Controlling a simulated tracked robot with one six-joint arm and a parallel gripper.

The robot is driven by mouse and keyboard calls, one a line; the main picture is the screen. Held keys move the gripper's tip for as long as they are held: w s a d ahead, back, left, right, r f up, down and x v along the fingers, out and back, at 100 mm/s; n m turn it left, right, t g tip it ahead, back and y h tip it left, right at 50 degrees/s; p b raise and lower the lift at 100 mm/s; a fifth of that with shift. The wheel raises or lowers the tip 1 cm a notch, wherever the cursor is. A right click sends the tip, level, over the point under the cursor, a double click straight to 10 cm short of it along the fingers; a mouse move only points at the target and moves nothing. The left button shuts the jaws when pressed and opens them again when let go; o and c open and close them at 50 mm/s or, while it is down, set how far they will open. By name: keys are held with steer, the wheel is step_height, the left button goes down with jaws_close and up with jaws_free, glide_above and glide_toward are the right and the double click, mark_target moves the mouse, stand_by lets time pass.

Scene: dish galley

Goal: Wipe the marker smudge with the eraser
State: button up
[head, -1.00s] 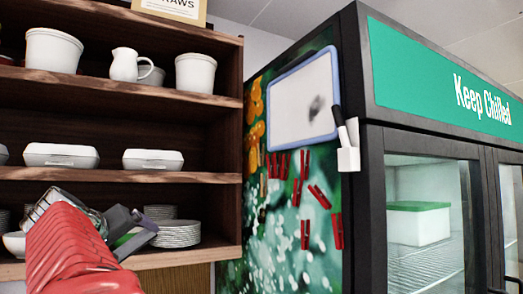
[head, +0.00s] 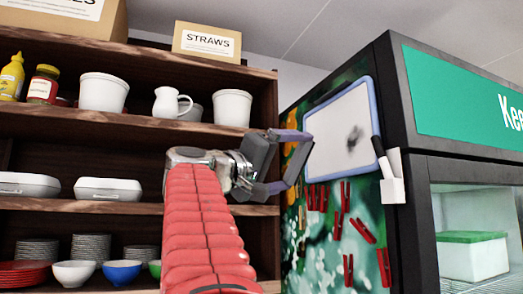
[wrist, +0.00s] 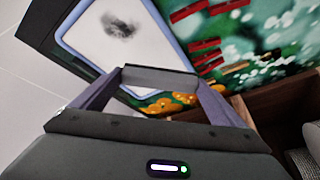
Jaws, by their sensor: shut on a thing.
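The marker smudge (head: 354,138) is a dark grey patch on the right part of a small blue-framed whiteboard (head: 325,155) on the fridge's side. In the wrist view the smudge (wrist: 118,26) shows at the upper left, beyond my fingertips. My gripper (head: 298,165) is raised just left of the whiteboard in the head view. It is shut on a dark grey block, seemingly the eraser (wrist: 160,76), between the fingertips in the wrist view. The eraser's wiping face is hidden. I cannot tell the exact gap to the board; the smudge is uncovered.
A marker stands in a white holder (head: 392,180) at the board's right edge. Several red clips (head: 362,230) hang below the board. A wooden shelf (head: 130,130) with tubs, a jug and crockery stands at the left, behind my arm. The glass fridge front is at the right.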

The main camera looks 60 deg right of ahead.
mark_target(311, 147)
steer(key=s+r, duration=0.1)
steer(key=s+a+g, duration=0.1)
steer(key=s+r+g, duration=0.1)
steer(key=s, duration=0.1)
steer(key=shift+a+r+m, duration=0.2)
steer(key=shift+r+m, duration=0.15)
steer(key=shift+m, duration=0.05)
steer(key=shift+s+d, duration=0.95)
steer(key=shift+d, duration=0.2)
steer(key=shift+s+d, duration=0.95)
steer(key=shift+d, duration=0.15)
steer(key=shift+s+d, duration=0.65)
steer(key=shift+d, duration=0.1)
steer(key=shift+s+a, duration=1.3)
steer(key=shift+s, duration=0.05)
